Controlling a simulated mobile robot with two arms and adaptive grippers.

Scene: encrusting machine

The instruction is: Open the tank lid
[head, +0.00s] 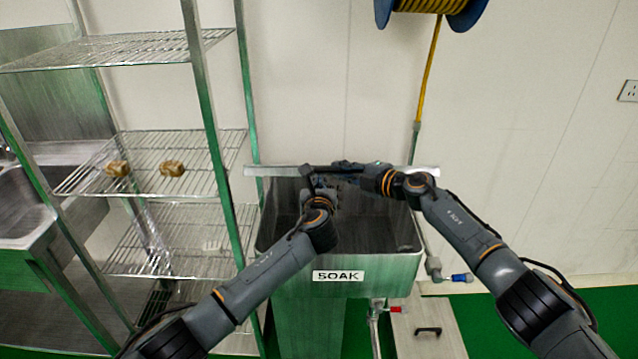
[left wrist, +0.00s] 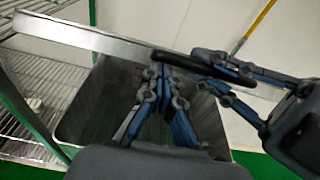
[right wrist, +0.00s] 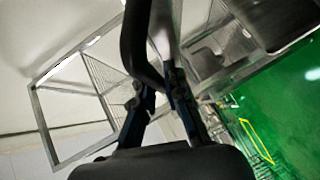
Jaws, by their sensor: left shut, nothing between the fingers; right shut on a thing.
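The metal soak tank (head: 385,262), with a "SOAK" label on its front, stands in the middle of the head view with its inside showing. Its flat metal lid (head: 262,170) is seen nearly edge-on above the tank opening. The lid's dark bar handle (left wrist: 203,66) shows in the left wrist view and close up in the right wrist view (right wrist: 137,45). My right gripper (head: 342,170) is shut on the handle. My left gripper (head: 308,172) is shut and empty, close to the handle's left end; whether it touches is unclear. The arms partly hide the tank inside.
A wire shelf rack (head: 205,130) with two brown lumps (head: 172,168) stands close at the left, beside a sink (head: 25,195). A yellow hose (head: 428,70) hangs on the wall behind. A valve with a blue end (head: 460,277) sticks out at the tank's right.

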